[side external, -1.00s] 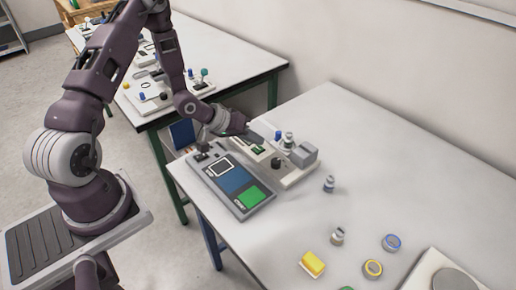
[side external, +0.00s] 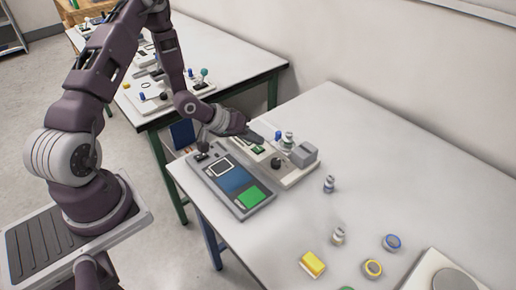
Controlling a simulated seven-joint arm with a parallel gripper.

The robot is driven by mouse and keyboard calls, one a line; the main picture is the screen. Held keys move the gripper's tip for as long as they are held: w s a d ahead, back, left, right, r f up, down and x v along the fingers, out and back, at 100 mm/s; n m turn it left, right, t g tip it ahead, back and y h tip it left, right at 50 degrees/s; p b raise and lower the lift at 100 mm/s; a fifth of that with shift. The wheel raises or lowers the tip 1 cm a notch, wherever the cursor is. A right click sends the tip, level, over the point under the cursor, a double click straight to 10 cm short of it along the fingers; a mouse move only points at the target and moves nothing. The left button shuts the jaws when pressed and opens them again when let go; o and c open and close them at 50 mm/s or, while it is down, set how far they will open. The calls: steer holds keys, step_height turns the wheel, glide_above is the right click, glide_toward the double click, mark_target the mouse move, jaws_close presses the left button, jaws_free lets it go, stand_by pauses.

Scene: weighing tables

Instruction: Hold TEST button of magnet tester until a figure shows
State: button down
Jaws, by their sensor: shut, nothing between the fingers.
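The magnet tester (side external: 294,175) is a cream device on the near table, with a grey block (side external: 304,156) at its right end. It has a black knob (side external: 276,163), a blue-topped part (side external: 278,136) and a small dark green display (side external: 258,149). Any figure on the display is too small to read. A small grey-and-white piece (side external: 288,141) stands by the grey block. My gripper (side external: 260,138) is shut and empty, low over the tester's back left part. I cannot make out the TEST button or tell whether the fingertips touch it.
A grey tray (side external: 262,206) with white-outlined, blue and green fields lies in front of the tester. The table's back right is clear.

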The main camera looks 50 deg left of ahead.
mark_target(255, 150)
stand_by(0.8)
steer(key=shift+f, duration=0.45)
steer(key=shift+f, duration=0.35)
stand_by(0.4)
steer(key=shift+r, duration=0.1)
stand_by(2.1)
steer(key=shift+r, duration=0.7)
steer(key=shift+r, duration=0.1)
steer(key=shift+r, duration=2.4)
